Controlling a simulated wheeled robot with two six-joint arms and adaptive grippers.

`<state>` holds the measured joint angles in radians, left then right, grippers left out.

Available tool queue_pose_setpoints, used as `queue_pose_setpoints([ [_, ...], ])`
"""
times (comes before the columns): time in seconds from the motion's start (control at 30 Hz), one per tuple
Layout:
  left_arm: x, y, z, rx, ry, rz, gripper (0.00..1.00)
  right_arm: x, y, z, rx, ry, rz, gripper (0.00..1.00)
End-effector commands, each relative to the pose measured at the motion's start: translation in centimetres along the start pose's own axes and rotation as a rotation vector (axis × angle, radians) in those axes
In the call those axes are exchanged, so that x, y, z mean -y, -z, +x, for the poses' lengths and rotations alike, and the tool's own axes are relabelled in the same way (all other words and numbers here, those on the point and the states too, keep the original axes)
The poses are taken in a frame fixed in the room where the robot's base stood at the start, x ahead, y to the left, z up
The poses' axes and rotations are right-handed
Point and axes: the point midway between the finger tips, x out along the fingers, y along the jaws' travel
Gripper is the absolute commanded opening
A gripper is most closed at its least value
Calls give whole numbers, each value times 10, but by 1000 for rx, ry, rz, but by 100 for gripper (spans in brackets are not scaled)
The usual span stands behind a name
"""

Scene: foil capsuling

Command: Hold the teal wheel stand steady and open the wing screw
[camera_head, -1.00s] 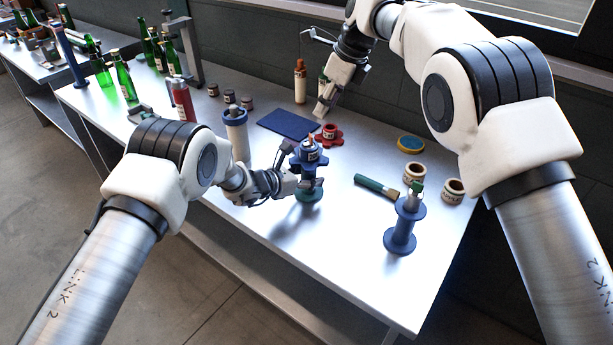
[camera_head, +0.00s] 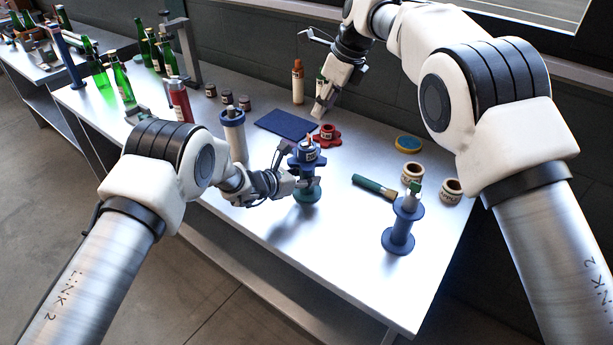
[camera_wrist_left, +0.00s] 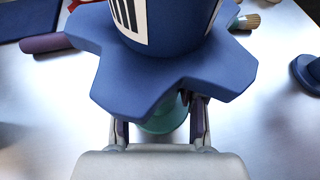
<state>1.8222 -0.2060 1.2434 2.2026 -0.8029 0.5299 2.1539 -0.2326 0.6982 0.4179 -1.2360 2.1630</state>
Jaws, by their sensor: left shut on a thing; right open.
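The teal wheel stand (camera_head: 306,195) stands upright near the table's front edge, with a blue star-shaped wheel (camera_head: 307,163) on top. A blue labelled cylinder (camera_head: 308,152) sits on the wheel, with a small orange piece above it. My left gripper (camera_head: 303,184) is shut on the stand below the wheel. In the left wrist view, the wheel (camera_wrist_left: 165,85) hides most of the grip, and teal (camera_wrist_left: 165,122) shows between the fingers. My right gripper (camera_head: 319,112) is open and empty beyond the stand, near the blue mat. I cannot clearly make out a wing screw.
The blue mat (camera_head: 286,124) and a red star-shaped wheel with a jar (camera_head: 327,136) lie behind the stand. A white cylinder with a blue cap (camera_head: 234,135) stands left. The front middle is clear.

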Motion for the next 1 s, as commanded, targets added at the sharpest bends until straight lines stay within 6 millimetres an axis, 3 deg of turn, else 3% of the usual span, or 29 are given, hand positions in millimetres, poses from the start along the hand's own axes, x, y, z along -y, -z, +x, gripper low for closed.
queue_pose_setpoints([
  [0.17, 1, 2, 0, -4, 1, -1, 0, 0, 0, 0, 0, 0, 0, 42],
  [0.2, 1, 2, 0, -4, 1, -1, 0, 0, 0, 0, 0, 0, 0, 35],
  [0.3, 1, 3, 0, -4, 1, -1, 0, 3, 2, 4, 0, 14, -1, 0],
  [0.47, 1, 3, 0, -4, 1, -2, 0, 30, 18, 32, 3, 142, -23, 0],
  [0.6, 1, 3, 0, -4, 1, -2, 0, 67, 46, 69, 0, 358, -107, 0],
  [0.73, 1, 3, 0, -4, 1, -2, 0, 90, 72, 93, 4, 563, -243, 0],
  [0.87, 1, 3, 0, -4, 1, -2, 0, 94, 90, 107, 30, 743, -413, 0],
  [1.0, 1, 3, 0, -4, 1, -2, 0, 76, 102, 113, 99, 907, -612, 0],
])
